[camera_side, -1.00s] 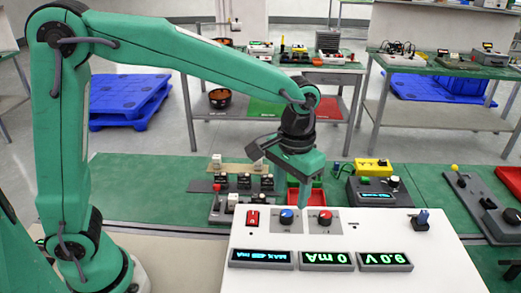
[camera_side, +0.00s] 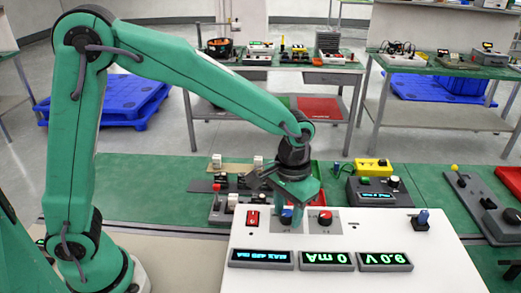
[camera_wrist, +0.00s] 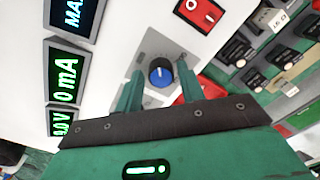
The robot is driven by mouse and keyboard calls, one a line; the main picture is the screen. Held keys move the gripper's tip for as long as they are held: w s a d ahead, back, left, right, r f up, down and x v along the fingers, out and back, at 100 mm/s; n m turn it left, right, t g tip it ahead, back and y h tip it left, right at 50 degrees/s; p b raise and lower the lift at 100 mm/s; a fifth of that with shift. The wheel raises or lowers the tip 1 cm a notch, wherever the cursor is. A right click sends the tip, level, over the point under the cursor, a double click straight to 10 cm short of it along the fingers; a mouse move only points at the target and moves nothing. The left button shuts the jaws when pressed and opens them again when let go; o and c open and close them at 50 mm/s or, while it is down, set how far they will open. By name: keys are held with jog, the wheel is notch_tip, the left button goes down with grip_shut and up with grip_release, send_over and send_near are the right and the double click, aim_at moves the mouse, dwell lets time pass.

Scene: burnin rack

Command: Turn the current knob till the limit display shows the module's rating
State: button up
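A blue knob (camera_side: 286,217) with a white pointer line stands on the white sloped panel (camera_side: 440,270); it also shows in the wrist view (camera_wrist: 160,72). A red knob (camera_side: 325,218) is to its right. A display with cyan text starting "MAX" (camera_side: 262,259) is on the panel, upside down in the side view; its number is too small to read surely. My gripper (camera_wrist: 159,76) is open, with one finger on each side of the blue knob and visible gaps. In the side view it is just above and behind that knob.
Two displays, "0 mA" (camera_side: 327,261) and "9.0 V" (camera_side: 384,261), sit beside the MAX one. A red switch (camera_side: 253,217) is left of the blue knob. A dark unit with a cyan display (camera_side: 374,192) stands behind.

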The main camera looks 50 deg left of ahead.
jog(key=c, duration=0.6)
jog(key=shift+d+n, duration=0.1)
jog(key=shift+n, duration=0.2)
jog(key=shift+w+r+n, duration=0.1)
jog(key=shift+n, duration=2.5)
jog(key=o, duration=1)
jog(key=shift+c, duration=0.2)
